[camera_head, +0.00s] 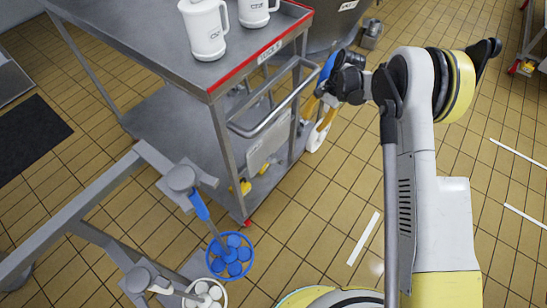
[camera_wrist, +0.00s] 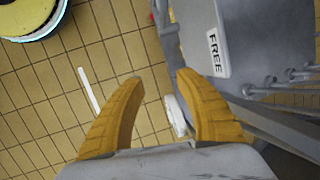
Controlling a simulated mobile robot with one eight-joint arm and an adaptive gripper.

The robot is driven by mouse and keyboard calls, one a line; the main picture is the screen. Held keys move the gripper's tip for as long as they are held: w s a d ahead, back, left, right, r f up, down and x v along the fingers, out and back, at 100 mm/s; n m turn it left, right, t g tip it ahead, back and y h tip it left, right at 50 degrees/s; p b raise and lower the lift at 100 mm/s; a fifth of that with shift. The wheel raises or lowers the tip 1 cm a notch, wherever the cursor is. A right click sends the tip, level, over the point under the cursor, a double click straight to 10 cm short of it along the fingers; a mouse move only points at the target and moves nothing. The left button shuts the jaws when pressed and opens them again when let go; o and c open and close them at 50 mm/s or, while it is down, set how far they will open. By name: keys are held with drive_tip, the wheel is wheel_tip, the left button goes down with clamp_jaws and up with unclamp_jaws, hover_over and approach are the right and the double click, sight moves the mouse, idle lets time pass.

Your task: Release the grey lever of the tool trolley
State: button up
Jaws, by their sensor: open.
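The grey metal tool trolley (camera_head: 160,50) with a red front edge stands at the centre left in the head view. A pale grey plate (camera_head: 268,148) hangs at its end below the tubular handle. In the wrist view the plate (camera_wrist: 207,40) reads "FREE". I cannot make out for sure which grey part is the lever. My gripper (camera_head: 325,112) is beside the trolley's right end, and its orange fingers are apart. In the wrist view my gripper (camera_wrist: 160,77) has nothing between its fingertips, and the plate lies just beyond the right finger.
Two white jugs (camera_head: 205,28) stand on the trolley top. A white caster (camera_wrist: 178,115) shows low by the right finger. A blue basket-like disc (camera_head: 230,256) and grey bars are at the lower left. A dark mat (camera_head: 32,138) lies left.

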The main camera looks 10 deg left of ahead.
sight(274, 159)
drive_tip(key=s+a+f+g, duration=0.1)
drive_tip(key=a+f, duration=0.1)
drive_tip(key=f, duration=0.4)
drive_tip(key=s+a+f+g, duration=0.1)
drive_tip(key=s+f, duration=0.1)
drive_tip(key=f, duration=0.4)
drive_tip(key=shift+m, duration=0.3)
drive_tip(key=s+a, duration=0.2)
drive_tip(key=a, duration=0.1)
drive_tip(key=s+a, duration=0.6)
drive_tip(key=shift+f, duration=0.3)
drive_tip(key=shift+s+f+b, duration=0.1)
drive_tip(key=shift+f+b, duration=0.35)
drive_tip(key=shift+f, duration=0.05)
clamp_jaws()
